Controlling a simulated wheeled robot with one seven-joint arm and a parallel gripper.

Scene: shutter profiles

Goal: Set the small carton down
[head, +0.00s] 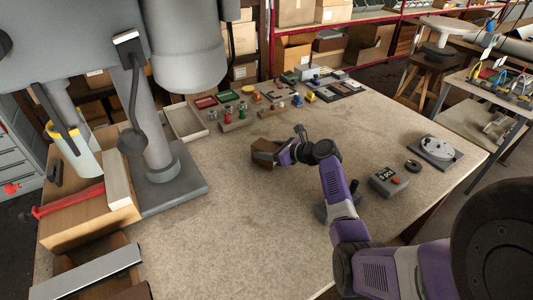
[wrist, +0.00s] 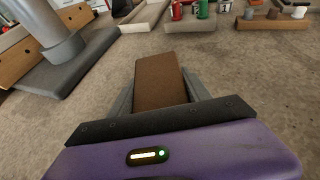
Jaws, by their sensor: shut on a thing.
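The small carton (head: 265,152) is a brown box near the middle of the workbench. My gripper (head: 278,154) is shut on it, coming from the right in the head view. In the wrist view the brown carton (wrist: 160,82) sits between the two grey fingers of my gripper (wrist: 161,95) and points away from the camera. Whether its underside touches the bench top cannot be told. The near end of the carton is hidden by the gripper body.
The workbench (head: 240,230) is bare around the carton. A grey machine column on a base (head: 175,190) stands to the left. Small coloured parts on blocks (head: 235,123) and trays lie behind. A counter box (head: 389,181) and a round dial device (head: 437,150) lie to the right.

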